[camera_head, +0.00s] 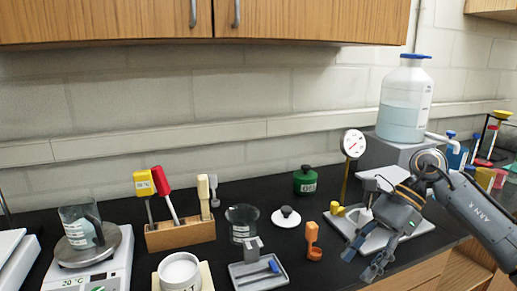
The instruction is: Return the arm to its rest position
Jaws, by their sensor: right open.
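My right gripper (372,262) comes in from the right in the head view. It is open and empty, above the front edge of the black bench, with its fingers pointing down and to the left. Its arm partly hides a grey tray (415,226) with a dial gauge (353,143) on a brass post behind it. My left gripper does not show.
A large bottle (405,100) stands on a grey block behind. Cabinets (110,20) hang above.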

